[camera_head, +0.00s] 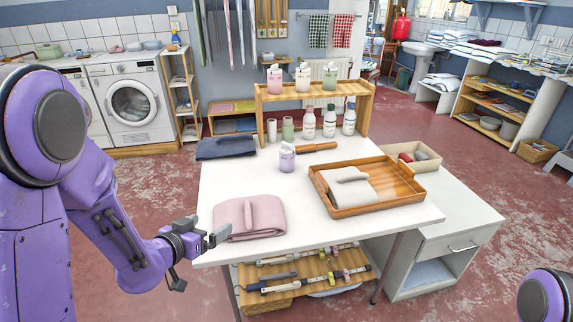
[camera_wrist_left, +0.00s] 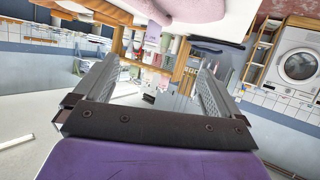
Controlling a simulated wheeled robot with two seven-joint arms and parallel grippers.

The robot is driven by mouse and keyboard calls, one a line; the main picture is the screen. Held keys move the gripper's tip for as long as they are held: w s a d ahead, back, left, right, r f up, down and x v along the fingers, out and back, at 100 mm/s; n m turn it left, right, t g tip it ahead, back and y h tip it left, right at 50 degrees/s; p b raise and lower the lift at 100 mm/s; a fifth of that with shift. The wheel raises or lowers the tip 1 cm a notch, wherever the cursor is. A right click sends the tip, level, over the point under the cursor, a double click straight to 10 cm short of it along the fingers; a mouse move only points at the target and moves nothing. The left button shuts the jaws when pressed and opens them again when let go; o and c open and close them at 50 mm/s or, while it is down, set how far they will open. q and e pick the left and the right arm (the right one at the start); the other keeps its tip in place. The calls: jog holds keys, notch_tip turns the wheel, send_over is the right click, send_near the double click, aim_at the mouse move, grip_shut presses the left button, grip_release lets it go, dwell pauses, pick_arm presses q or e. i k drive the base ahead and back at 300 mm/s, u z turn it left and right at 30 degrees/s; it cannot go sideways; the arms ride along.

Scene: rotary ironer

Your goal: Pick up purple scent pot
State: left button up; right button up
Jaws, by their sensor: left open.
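The purple scent pot (camera_head: 287,158) is a small light-purple jar with a pale top and label. It stands upright on the white table (camera_head: 300,228), left of a brown wooden-handled item (camera_head: 316,147) and behind the folded pink towel (camera_head: 250,217). My left gripper (camera_head: 208,236) is open and empty at the table's front left corner, just left of the towel and well short of the pot. In the left wrist view, my open gripper (camera_wrist_left: 155,75) shows with a light-purple shape (camera_wrist_left: 152,37), probably the pot, beyond the fingers. My right gripper is out of view.
A wooden tray (camera_head: 408,190) with a folded beige cloth (camera_head: 348,189) lies right of the pot. Behind are several bottles (camera_head: 329,121) and a wooden shelf (camera_head: 312,90) carrying three pots. A dark folded cloth (camera_head: 225,147) lies back left. Bare tabletop separates towel and pot.

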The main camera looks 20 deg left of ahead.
aim_at(286, 162)
jog(key=i, duration=1.5)
